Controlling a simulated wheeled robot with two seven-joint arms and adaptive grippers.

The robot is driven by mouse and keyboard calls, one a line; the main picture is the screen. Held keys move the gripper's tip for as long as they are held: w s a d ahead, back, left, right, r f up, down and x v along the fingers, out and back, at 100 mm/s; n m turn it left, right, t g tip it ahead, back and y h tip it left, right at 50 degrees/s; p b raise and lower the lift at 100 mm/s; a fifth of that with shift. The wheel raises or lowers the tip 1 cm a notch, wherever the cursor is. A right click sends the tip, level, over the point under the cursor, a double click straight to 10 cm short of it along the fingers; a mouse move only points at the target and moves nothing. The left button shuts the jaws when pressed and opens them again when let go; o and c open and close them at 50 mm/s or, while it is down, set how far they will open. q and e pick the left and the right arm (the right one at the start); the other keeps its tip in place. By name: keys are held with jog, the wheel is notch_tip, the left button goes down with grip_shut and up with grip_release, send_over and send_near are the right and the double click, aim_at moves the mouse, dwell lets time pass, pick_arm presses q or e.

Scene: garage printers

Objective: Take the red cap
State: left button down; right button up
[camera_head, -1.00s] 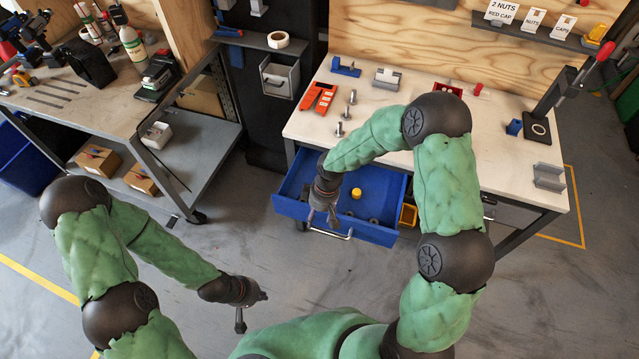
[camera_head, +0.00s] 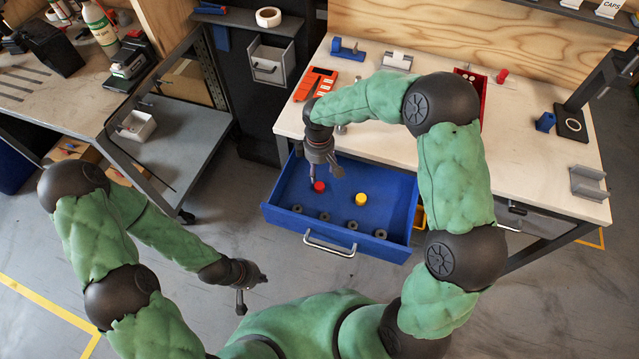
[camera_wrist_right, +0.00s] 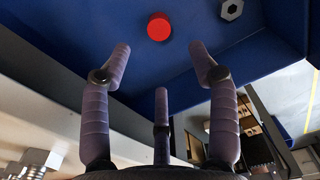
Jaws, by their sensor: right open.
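The red cap (camera_head: 319,186) lies on the floor of the open blue drawer (camera_head: 283,221), toward its left side. In the right wrist view the red cap (camera_wrist_right: 159,26) sits beyond the fingertips, roughly centred between them. My right gripper (camera_head: 327,172) is over the drawer, just above and beside the cap. Its fingers are spread and empty in the right wrist view (camera_wrist_right: 160,62), apart from the cap. My left gripper (camera_head: 252,286) hangs low over the floor, away from the drawer; its fingers are too small to judge.
A yellow cap (camera_head: 361,199) lies right of the red one, with several grey nuts (camera_head: 352,225) near the drawer's front. The drawer handle (camera_head: 329,245) juts out in front. The worktop (camera_head: 440,150) overhangs the drawer's back. A grey cart (camera_head: 190,130) stands left.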

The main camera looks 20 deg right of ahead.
jog(key=b, duration=0.2)
send_over(319, 185)
jog(key=f, duration=0.5)
jog(key=shift+s+f, duration=0.15)
jog(key=shift+s, duration=0.05)
notch_tip(319, 185, down, 5)
jog(key=shift+w+f+b, duration=0.1)
jog(key=shift+b, duration=1.15)
jog(key=c, duration=0.8)
